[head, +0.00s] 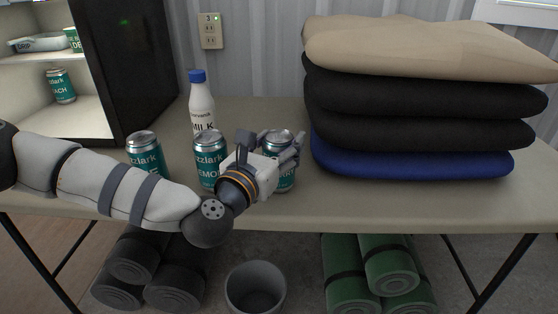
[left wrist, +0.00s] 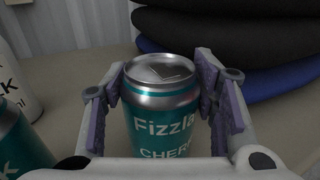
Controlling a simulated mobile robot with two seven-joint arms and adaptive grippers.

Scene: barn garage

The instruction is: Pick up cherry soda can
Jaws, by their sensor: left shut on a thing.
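The cherry soda can (left wrist: 163,115) is teal and silver, with "Fizzla" and "CHER" readable in the left wrist view. It stands upright between the two fingers of my left gripper (left wrist: 172,100), which is shut on it. In the head view the can (head: 280,178) is on the table, right of the other cans, partly hidden by my left gripper (head: 279,150). I cannot tell whether its base touches the table. My right gripper is not in view.
A lemon can (head: 209,150), another teal can (head: 145,153) and a milk bottle (head: 201,105) stand left on the table (head: 400,199). Stacked cushions (head: 420,100) rise close on the right. An open fridge (head: 140,70) is at the left. A bin (head: 255,287) is below.

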